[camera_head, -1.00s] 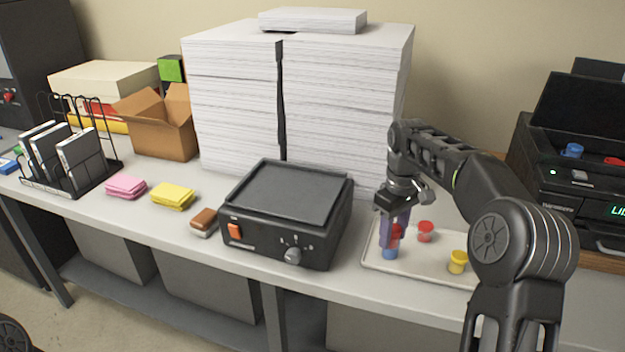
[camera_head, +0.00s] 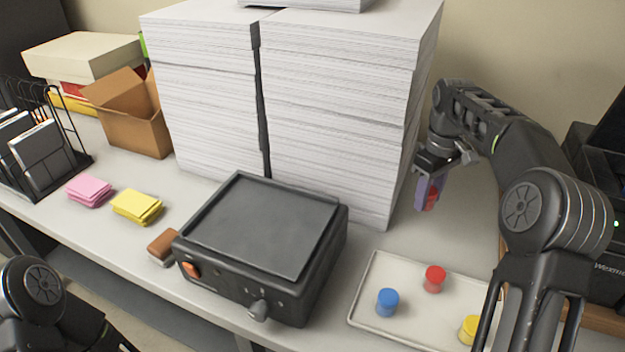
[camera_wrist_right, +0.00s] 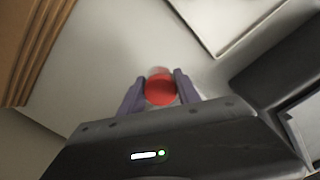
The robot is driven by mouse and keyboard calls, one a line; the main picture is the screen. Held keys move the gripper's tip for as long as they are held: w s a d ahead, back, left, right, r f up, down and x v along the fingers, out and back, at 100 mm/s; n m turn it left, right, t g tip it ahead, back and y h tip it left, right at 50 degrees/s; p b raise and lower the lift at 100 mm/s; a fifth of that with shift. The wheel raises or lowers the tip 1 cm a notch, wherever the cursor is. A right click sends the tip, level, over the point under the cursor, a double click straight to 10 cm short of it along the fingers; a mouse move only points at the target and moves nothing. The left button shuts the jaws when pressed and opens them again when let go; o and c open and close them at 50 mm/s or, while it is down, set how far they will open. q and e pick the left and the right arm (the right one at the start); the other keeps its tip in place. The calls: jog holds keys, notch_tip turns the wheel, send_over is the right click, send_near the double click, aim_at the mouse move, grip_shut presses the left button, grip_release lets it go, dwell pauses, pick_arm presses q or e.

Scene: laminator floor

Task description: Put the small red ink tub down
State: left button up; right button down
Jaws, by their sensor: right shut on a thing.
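My right gripper (camera_head: 429,192) is shut on a small red ink tub (camera_head: 433,196). It holds the tub above the counter, beside the paper stack and behind the tray. In the right wrist view, the tub's round red top (camera_wrist_right: 160,89) sits between the two purple fingers of the gripper (camera_wrist_right: 159,87). A second red tub (camera_head: 434,279) stands on the tray. My left gripper is out of view.
The pale tray (camera_head: 374,276) also holds a blue tub (camera_head: 388,302) and a yellow tub (camera_head: 470,330). A black laminator (camera_head: 265,235) stands left of it. The tall paper stack (camera_head: 335,110) stands behind. Bare counter (camera_head: 405,232) lies between stack and tray.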

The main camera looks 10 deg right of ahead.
jog(key=shift+w+r, duration=0.1)
jog(key=shift+r, duration=0.05)
dwell(0.4)
send_over(417, 235)
notch_tip(417, 235, down, 6)
jog(key=shift+f+p, duration=0.15)
jog(key=shift+p, duration=0.25)
notch_tip(417, 235, down, 3)
jog(key=shift+f+p, duration=0.1)
jog(key=shift+p, duration=0.3)
jog(key=shift+f, duration=0.25)
